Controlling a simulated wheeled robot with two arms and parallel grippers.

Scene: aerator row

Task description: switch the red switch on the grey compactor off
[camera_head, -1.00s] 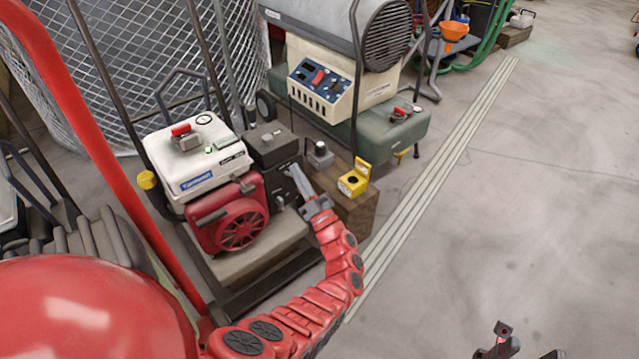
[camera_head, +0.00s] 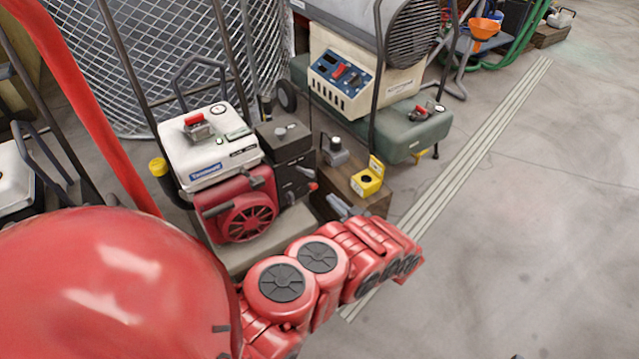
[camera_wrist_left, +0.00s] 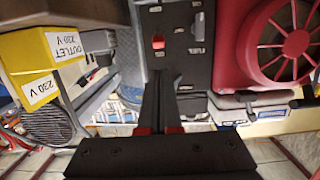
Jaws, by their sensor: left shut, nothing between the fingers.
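The likely compactor (camera_head: 190,165) has a pale grey-white tank, a red engine with a finned wheel and a dark box on its right side. A small red part (camera_head: 313,186), perhaps the switch, shows on the dark box's lower right. In the left wrist view a red-orange part (camera_wrist_left: 158,41) shows on a dark panel ahead of the fingers; its position is hard to read. My left gripper (camera_head: 336,201) is shut and empty, to the right of the dark box and apart from it as far as I can tell. My right gripper is out of view.
A wooden block (camera_head: 375,206) carries a yellow outlet box (camera_head: 369,178) and a grey knobbed device (camera_head: 335,153), close beyond my left gripper. A heater (camera_head: 385,85) with a red rocker on a green tank (camera_head: 420,135) stands behind. The floor at right is clear.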

